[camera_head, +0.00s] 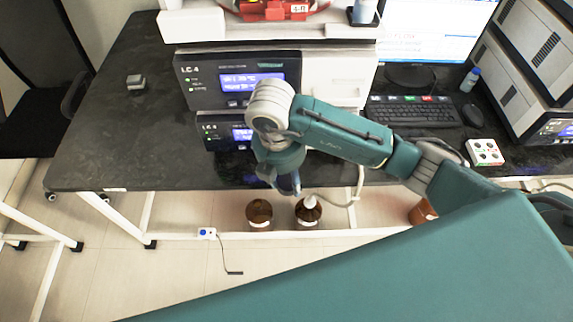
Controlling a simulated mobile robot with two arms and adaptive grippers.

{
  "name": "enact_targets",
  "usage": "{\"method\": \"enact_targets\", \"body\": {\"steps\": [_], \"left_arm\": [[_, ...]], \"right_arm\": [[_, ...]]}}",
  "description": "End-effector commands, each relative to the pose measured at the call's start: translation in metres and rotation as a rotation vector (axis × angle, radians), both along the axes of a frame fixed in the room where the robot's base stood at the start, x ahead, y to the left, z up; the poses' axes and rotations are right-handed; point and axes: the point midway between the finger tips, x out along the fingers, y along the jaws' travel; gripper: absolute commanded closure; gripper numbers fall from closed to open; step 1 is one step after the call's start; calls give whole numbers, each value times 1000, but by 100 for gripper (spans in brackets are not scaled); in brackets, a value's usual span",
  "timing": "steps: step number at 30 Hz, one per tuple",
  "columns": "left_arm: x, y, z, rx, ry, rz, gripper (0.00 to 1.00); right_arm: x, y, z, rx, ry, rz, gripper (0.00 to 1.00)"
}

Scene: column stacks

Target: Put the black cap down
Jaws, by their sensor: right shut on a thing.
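My right gripper (286,186) reaches down in front of the lower LC-4 unit, at the front edge of the dark table. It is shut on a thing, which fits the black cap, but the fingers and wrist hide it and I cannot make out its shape. Two brown bottles stand low, beyond the table's front edge in the picture: a left bottle (259,214) and a right bottle (308,214) with a white top and tubing. The gripper appears above and between them. My left gripper is not in view.
The dark table (110,140) has free room at left, around a small grey object (136,82). Stacked LC-4 units (205,85) stand behind my gripper. A keyboard (415,111), a mouse (473,115) and a white button box (485,152) lie at right.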

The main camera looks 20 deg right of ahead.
Motion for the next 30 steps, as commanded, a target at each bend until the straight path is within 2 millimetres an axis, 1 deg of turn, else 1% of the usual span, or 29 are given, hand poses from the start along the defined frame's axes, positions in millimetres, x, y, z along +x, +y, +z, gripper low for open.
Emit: {"method": "enact_targets", "body": {"steps": [1, 3, 4, 9, 11, 12, 15, 20, 26, 27, 30], "left_arm": [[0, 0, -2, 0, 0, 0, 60], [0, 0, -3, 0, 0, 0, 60], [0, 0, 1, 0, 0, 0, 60], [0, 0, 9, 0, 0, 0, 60], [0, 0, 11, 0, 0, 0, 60], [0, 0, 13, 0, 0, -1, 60], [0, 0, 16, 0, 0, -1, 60], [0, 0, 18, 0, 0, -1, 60], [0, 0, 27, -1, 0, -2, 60], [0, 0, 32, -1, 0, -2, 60], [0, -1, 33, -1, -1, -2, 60]], "right_arm": [[13, -3, -1, 2, 1, -5, 73], [30, -8, -1, 1, 2, -4, 73], [37, -10, 2, 0, 0, -5, 73], [72, -21, 3, -1, 0, -2, 73], [82, -24, 3, -1, 0, -2, 73], [78, -23, -8, -1, 6, 2, 73], [77, -23, -21, -1, 3, 2, 73], [78, -22, -33, 0, 1, 1, 73], [77, -22, -62, 0, 4, 1, 73], [79, -23, -63, -1, 3, 1, 73], [81, -24, -69, -1, 0, 2, 73]]}}
